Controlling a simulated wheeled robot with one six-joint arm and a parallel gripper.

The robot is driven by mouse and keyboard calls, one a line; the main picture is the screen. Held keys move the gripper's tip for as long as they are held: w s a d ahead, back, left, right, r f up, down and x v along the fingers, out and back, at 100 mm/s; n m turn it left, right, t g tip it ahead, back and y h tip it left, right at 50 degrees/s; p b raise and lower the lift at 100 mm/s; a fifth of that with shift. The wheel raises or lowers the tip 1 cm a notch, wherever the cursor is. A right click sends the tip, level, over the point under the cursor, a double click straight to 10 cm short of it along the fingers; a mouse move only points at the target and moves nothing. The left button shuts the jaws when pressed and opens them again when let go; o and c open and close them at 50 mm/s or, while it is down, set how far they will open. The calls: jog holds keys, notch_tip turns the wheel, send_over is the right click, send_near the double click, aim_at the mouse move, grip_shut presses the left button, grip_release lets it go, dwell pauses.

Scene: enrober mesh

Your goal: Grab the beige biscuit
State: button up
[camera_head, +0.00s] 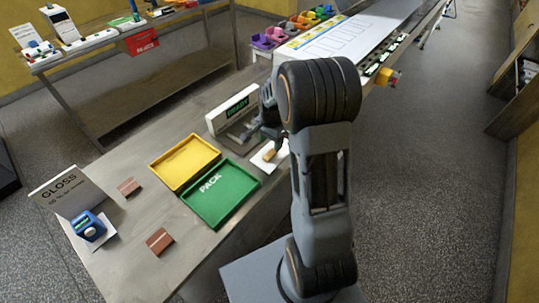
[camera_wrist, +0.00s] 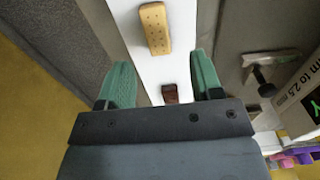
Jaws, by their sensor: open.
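The beige biscuit (camera_wrist: 155,29) is an oblong with small holes. In the wrist view it lies on a white strip (camera_wrist: 182,63), beyond my fingertips and roughly in line with the gap between them. In the head view the biscuit (camera_head: 269,155) lies on a white sheet (camera_head: 262,164) on the bench, just below my gripper (camera_head: 266,136). My gripper (camera_wrist: 161,68) is open, with its two green fingers apart and nothing held. A small dark brown piece (camera_wrist: 170,93) shows on the white strip between the fingers, close to the palm.
A white READY sign box (camera_head: 234,109) stands behind the biscuit. A yellow tray (camera_head: 184,162) and a green PACK tray (camera_head: 220,194) lie to the left. Brown bars (camera_head: 160,241) and a blue device (camera_head: 88,226) lie farther left. A conveyor (camera_head: 330,38) extends behind my arm.

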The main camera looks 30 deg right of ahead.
aim_at(271, 153)
jog(key=shift+s+f+p, duration=0.15)
jog(key=shift+f+p, duration=0.2)
jog(key=shift+f, duration=1)
jog(key=shift+s+f+p, duration=0.1)
jog(key=shift+f+p, duration=0.25)
jog(key=shift+f, duration=1)
jog(key=shift+c, duration=0.4)
jog(key=c, duration=0.8)
jog(key=shift+o, duration=0.2)
jog(key=shift+r, duration=0.1)
